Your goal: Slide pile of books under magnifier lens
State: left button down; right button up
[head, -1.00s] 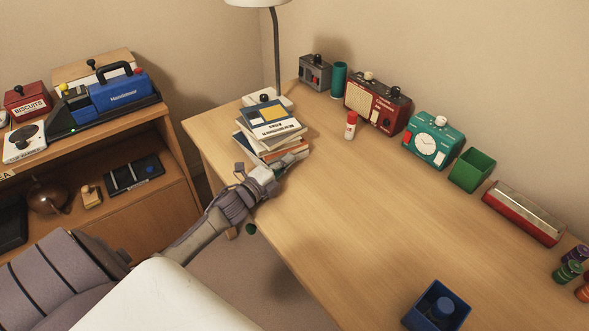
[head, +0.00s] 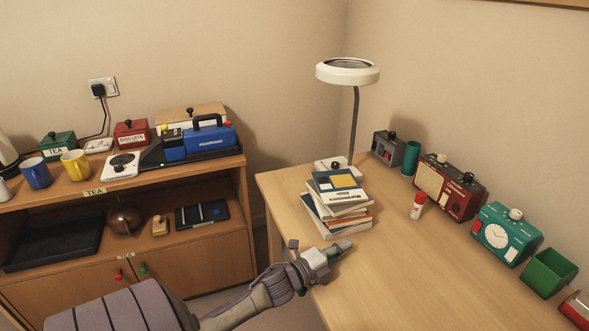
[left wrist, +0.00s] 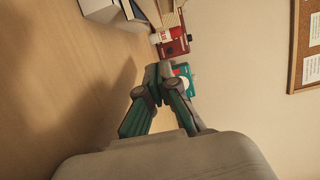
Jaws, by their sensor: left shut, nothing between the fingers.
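The pile of books (head: 338,203) lies on the desk near its far left corner, stacked unevenly with a blue-and-yellow cover on top. The magnifier (head: 347,71) stands behind it, with a white ring lens high on a dark stem and a white base (head: 333,164) close behind the books. My left gripper (head: 345,246) is shut and empty, low over the desk in front of the pile, with a small gap to the books. My right gripper is not in view.
A red-and-white bottle (head: 418,206) stands right of the pile. A grey box (head: 388,148), teal cup (head: 411,158), red radio (head: 449,187), teal clock (head: 504,233) and green bin (head: 548,272) line the wall. The desk's middle (head: 400,270) is clear. A shelf (head: 80,207) stands left.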

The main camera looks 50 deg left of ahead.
aim_at(331, 265)
pick_arm(q)
jog(key=s, duration=0.4)
jog(key=s+a, duration=0.1)
jog(key=s, duration=1)
jog(key=shift+s+a+r+b, duration=0.2)
jog(key=shift+s+b, duration=0.1)
jog(key=shift+s, duration=0.05)
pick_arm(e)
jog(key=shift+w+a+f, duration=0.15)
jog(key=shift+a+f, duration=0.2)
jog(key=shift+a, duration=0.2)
pick_arm(q)
jog(key=shift+f, duration=0.1)
